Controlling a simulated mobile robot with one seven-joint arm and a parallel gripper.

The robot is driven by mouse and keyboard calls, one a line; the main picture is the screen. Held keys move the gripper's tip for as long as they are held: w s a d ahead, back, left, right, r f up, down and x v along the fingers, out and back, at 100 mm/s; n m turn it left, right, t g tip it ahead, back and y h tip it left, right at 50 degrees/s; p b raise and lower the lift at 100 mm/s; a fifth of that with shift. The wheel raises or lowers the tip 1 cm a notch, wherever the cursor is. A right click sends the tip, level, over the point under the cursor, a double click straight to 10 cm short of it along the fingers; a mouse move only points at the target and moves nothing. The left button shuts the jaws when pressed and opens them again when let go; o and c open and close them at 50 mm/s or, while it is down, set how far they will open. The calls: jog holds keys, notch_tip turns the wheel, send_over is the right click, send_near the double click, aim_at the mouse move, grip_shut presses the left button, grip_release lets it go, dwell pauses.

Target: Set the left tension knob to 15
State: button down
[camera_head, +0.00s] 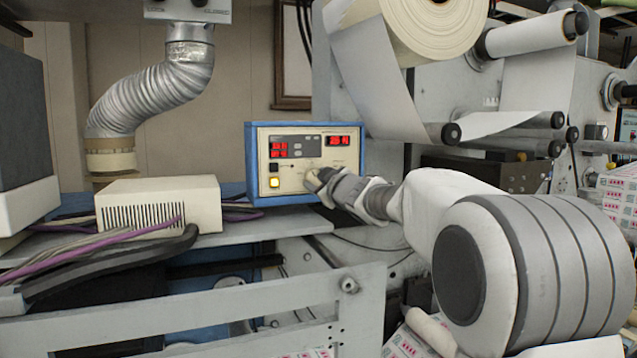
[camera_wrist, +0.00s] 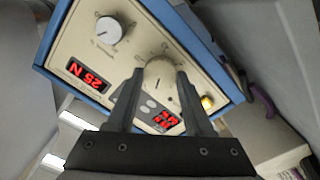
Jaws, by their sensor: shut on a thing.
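The blue-edged control box (camera_head: 262,147) has a cream front panel with red displays. My gripper (camera_head: 313,180) reaches the lower part of this panel from the right. In the wrist view, where the panel appears roughly upside down, my gripper (camera_wrist: 160,74) is shut on the round, pale left tension knob (camera_wrist: 158,70), one finger on each side. The fingers cover part of its dial, and I cannot read its setting. The other knob (camera_wrist: 110,30) stands apart and untouched. The right display (camera_wrist: 88,77) appears to read 25 N. The left display (camera_wrist: 163,120) is partly hidden and unclear.
A lit yellow button (camera_head: 274,183) sits at the panel's lower left, close to the held knob. A cream vented box (camera_head: 158,205) and cables lie on the shelf to the left. Web rollers (camera_head: 500,125) and a large paper roll (camera_head: 430,25) are at the right.

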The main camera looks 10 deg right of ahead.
jog(key=shift+n, duration=0.9)
jog(key=shift+c, duration=1.5)
grip_release()
jog(key=shift+s, duration=0.15)
jog(key=s+d+b, duration=0.1)
jog(key=s+d, duration=0.2)
jog(key=s, duration=1.4)
jog(key=shift+d+b, duration=0.2)
jog(key=shift+b, duration=0.2)
jog(key=shift+w, duration=0.1)
